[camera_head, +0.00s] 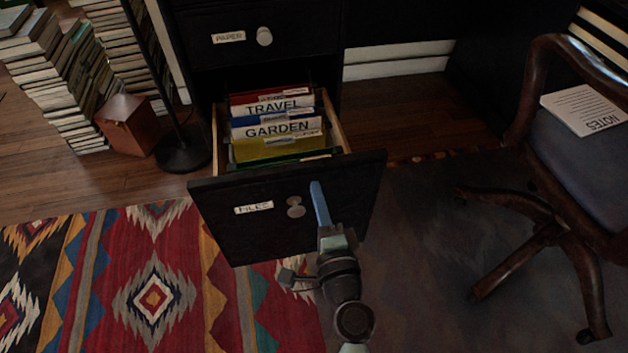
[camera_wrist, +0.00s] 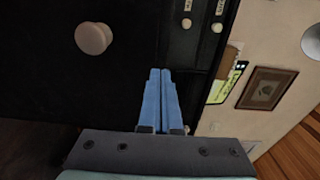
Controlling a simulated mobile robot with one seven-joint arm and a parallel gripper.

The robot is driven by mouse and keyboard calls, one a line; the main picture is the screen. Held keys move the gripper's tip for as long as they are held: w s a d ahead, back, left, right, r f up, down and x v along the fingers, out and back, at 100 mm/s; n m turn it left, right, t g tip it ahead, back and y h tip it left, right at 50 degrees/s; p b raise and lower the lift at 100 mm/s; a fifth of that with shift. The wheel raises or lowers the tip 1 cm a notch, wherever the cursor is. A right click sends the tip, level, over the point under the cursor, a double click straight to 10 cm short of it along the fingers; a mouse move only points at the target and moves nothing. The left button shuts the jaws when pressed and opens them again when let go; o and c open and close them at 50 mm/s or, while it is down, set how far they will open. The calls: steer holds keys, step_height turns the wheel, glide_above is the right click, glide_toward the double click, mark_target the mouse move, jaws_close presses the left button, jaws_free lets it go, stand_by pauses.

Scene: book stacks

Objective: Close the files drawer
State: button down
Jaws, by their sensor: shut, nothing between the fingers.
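The files drawer (camera_head: 285,218) is pulled out of the black desk in the head view, with its label on the front. Its round knob (camera_head: 295,207) also shows in the wrist view (camera_wrist: 93,38). Folders marked TRAVEL and GARDEN (camera_head: 277,129) stand inside it. My gripper (camera_head: 319,203) is shut and empty, its blue fingers pressed together, in front of the drawer face to the right of the knob. The fingers also show in the wrist view (camera_wrist: 161,100). I cannot tell whether the fingertips touch the drawer face.
The paper drawer (camera_head: 235,40) above is shut. A wooden chair (camera_head: 560,190) with a NOTES pad (camera_head: 588,109) stands at the right. Book stacks (camera_head: 60,75) and a brown box (camera_head: 128,124) are at the left. A patterned rug (camera_head: 150,290) covers the floor in front.

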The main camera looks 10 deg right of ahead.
mark_target(310, 171)
steer(key=shift+w, duration=1.6)
steer(key=shift+w, duration=0.1)
